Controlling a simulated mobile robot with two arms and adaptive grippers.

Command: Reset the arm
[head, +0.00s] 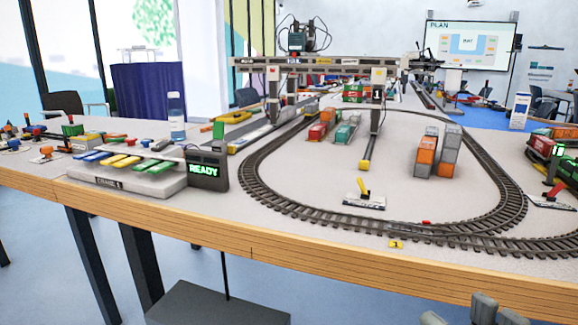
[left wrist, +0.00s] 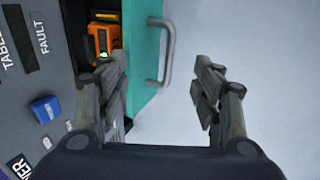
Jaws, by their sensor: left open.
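My left gripper (left wrist: 162,82) shows in the left wrist view with its two dark fingers apart and nothing between them. Its left finger overlaps the edge of a grey control panel with a teal door (left wrist: 142,60); I cannot tell whether it touches. The door has a grey handle (left wrist: 167,55). Behind the left finger is an orange device (left wrist: 102,40) with a small green light. My left arm does not show in the head view. Light grey parts at the bottom right of the head view may be my right gripper, mostly cut off.
The panel has a blue button (left wrist: 45,109) and the words TABLE and FAULT. Pale floor lies right of the door. In the head view, a long table (head: 330,215) holds a track loop, a gantry crane (head: 320,66), containers (head: 427,150) and a READY display (head: 206,170).

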